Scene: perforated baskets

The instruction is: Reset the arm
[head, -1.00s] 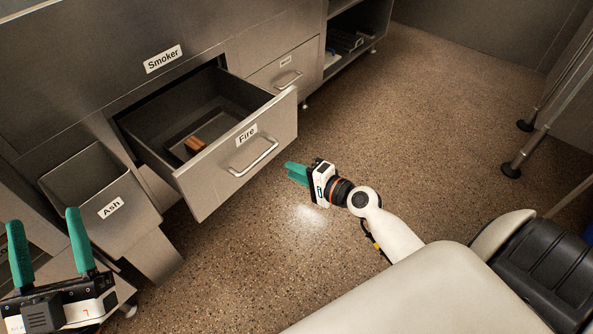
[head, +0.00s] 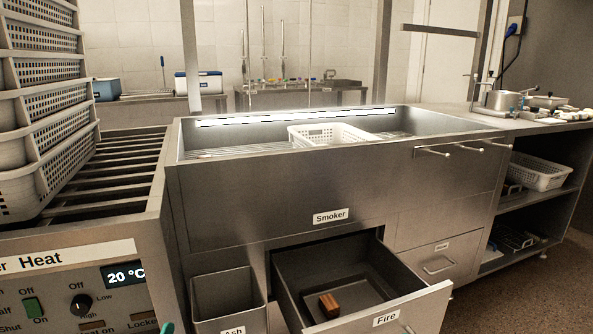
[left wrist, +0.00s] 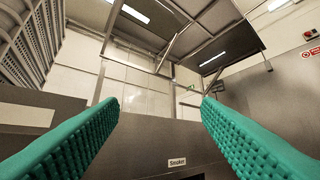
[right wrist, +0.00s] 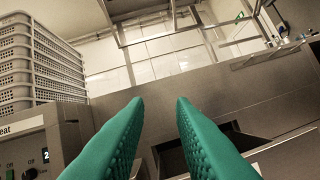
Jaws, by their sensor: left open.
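My left gripper (left wrist: 160,100) shows in the left wrist view with its two teal fingers wide apart and nothing between them. It points toward the front of the smoker (head: 330,190), whose label shows low between the fingers. My right gripper (right wrist: 160,100) shows in the right wrist view with its teal fingers apart by a narrower gap, also empty. In the head view only a small teal fingertip shows at the bottom edge; I cannot tell which gripper it belongs to. The arms are otherwise out of the head view.
The Fire drawer (head: 425,305) stands pulled out, with a brown block (head: 328,305) inside. The Ash bin (head: 228,300) is left of it. A white basket (head: 330,136) sits in the smoker. Stacked baskets (head: 45,150) stand on the left rack. Open floor lies at right.

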